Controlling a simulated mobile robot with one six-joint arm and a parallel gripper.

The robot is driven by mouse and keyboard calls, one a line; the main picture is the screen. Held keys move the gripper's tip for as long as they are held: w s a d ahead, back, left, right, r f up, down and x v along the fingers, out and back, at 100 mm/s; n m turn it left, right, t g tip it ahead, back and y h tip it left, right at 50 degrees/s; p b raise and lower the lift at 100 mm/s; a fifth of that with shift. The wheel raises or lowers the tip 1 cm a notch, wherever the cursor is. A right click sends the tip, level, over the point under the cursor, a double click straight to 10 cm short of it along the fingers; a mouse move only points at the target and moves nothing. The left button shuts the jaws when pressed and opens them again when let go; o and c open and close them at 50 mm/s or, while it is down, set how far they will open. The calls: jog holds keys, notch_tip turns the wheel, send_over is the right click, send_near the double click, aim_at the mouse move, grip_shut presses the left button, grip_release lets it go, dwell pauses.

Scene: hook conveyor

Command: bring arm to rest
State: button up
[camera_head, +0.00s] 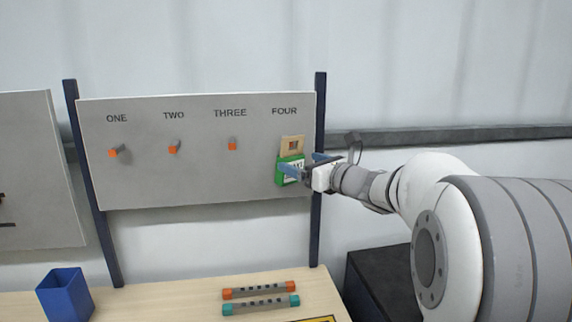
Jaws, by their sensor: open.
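My arm reaches in from the right side of the picture. My gripper (288,168) is open in front of the board under the label FOUR. Its blue fingertips are close to a green and tan tag (291,150) at position FOUR. The fingers cover part of the tag, and I cannot tell whether they touch it. The hook at FOUR is hidden.
The grey board (200,190) has orange-tipped hooks at ONE (113,153), TWO (173,149) and THREE (232,146), all bare. On the table (170,300) are a blue bin (66,295), an orange-ended bar (258,290) and a teal-ended bar (261,305). A dark box (380,285) stands right.

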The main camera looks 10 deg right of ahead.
jog(key=shift+f, duration=0.35)
jog(key=s+a+f+n+g+h, duration=0.1)
jog(key=s+a+f+n+g, duration=0.4)
jog(key=s+f+n, duration=0.3)
jog(key=s+a+f+n+g, duration=0.5)
jog(key=s+n, duration=0.3)
jog(key=s, duration=0.2)
jog(key=s+d+f+n+g+h, duration=0.1)
jog(key=s+d+f+n+h, duration=0.2)
jog(key=s+n, duration=0.4)
jog(key=s+d+f+n+g+h, duration=0.2)
jog(key=s+d+f+n+h, duration=0.2)
jog(key=s+f+n, duration=0.2)
jog(key=shift+s+d+f+n+h, duration=0.2)
jog(key=shift+s+n+h, duration=0.2)
jog(key=shift+n, duration=0.1)
